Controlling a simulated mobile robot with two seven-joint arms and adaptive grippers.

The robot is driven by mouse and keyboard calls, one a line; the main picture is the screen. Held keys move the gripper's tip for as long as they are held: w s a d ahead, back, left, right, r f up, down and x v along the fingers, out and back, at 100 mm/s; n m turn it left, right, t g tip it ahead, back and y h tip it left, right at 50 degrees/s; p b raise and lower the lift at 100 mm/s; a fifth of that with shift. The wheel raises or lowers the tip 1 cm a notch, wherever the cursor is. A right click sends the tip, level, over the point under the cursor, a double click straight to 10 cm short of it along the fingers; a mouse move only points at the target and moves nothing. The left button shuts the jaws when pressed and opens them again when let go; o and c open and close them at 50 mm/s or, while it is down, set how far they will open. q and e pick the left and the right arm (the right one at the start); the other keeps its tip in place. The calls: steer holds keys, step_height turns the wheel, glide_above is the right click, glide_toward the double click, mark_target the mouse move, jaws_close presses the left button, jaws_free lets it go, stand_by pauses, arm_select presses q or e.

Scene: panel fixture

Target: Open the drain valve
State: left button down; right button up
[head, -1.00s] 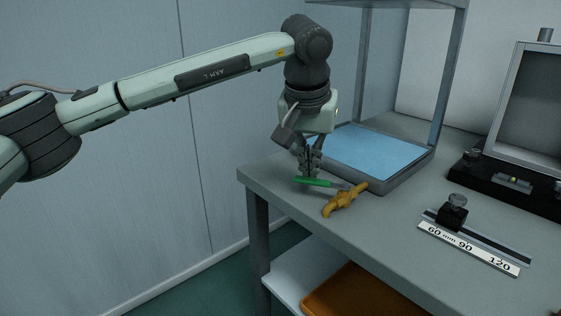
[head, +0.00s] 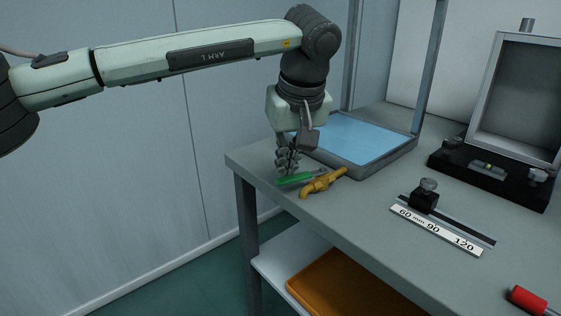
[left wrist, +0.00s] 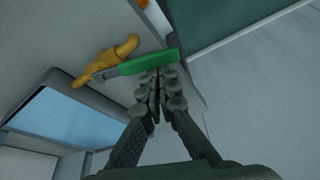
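The drain valve is a yellow body (head: 323,183) lying on the bench top near its left corner, with a green lever handle (head: 296,178). The handle points left and runs at a small angle to the body. In the left wrist view the green handle (left wrist: 150,62) crosses just beyond my fingertips, with the yellow body (left wrist: 112,57) to its left. My left gripper (head: 287,166) points down at the handle's outer end. Its fingers (left wrist: 158,78) are together, with the handle at their tips and not between them. I cannot tell whether they touch. My right gripper is not in view.
A blue-floored tray (head: 365,138) with upright posts stands behind the valve. A sliding scale (head: 437,230), a framed panel on a black base (head: 490,178) and a red handle (head: 528,299) are to the right. An orange tray (head: 350,285) is on the shelf below.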

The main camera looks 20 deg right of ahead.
arm_select(q)
steer(key=shift+s, duration=0.85)
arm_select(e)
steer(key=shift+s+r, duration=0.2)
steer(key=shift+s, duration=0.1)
arm_select(q)
steer(key=shift+s+d+f, duration=0.1)
steer(key=shift+s, duration=0.05)
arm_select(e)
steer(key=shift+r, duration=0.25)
arm_select(q)
steer(key=shift+s, duration=0.1)
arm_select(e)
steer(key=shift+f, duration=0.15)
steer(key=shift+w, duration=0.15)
